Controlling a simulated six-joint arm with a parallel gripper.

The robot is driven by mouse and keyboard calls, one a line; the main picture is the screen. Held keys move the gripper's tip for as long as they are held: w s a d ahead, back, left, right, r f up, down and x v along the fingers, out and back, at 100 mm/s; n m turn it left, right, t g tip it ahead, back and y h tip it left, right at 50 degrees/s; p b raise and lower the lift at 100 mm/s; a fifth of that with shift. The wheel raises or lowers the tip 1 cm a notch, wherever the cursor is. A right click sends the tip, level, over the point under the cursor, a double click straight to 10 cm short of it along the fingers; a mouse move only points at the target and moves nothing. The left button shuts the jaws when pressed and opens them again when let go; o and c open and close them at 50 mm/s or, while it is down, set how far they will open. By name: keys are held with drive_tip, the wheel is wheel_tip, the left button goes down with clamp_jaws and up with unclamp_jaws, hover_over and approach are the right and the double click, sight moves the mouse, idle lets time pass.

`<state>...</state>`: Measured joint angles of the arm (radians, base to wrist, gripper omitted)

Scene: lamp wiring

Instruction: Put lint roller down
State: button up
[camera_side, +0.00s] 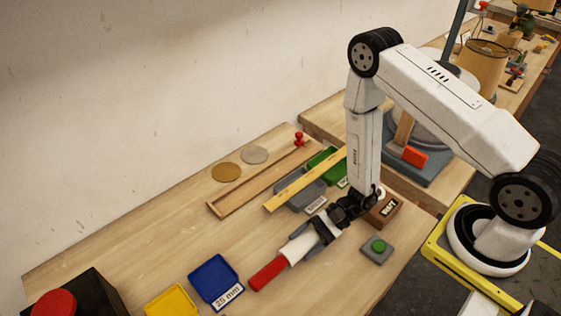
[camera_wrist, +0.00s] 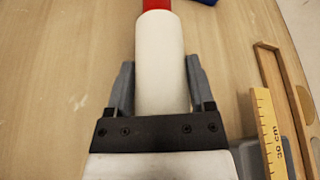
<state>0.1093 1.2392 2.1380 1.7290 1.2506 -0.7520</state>
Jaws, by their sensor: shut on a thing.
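The lint roller (camera_side: 270,271) has a red handle and a white roll. My gripper (camera_side: 316,233) is shut on its white roll, with one finger on each side. The roller lies roughly level, its red handle pointing to the lower left, low over the wooden table (camera_side: 130,255). I cannot tell whether it touches the table. In the wrist view the white roll (camera_wrist: 160,60) sits between my dark grey fingers, and only a bit of the red handle shows at the top edge.
Blue (camera_side: 216,281) and yellow (camera_side: 170,301) bins stand left of the handle. A grey bin (camera_side: 297,190), a yellow ruler (camera_side: 300,183) and a wooden tray (camera_side: 245,192) lie behind. A green button box (camera_side: 377,250) is at right. Table left of the tray is clear.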

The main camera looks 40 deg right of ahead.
drive_tip(key=shift+f, duration=0.15)
drive_tip(key=o, duration=1.1)
drive_tip(key=shift+c, duration=0.2)
drive_tip(key=shift+d+r, duration=0.15)
drive_tip(key=shift+r, duration=0.1)
drive_tip(key=shift+v, duration=3.6)
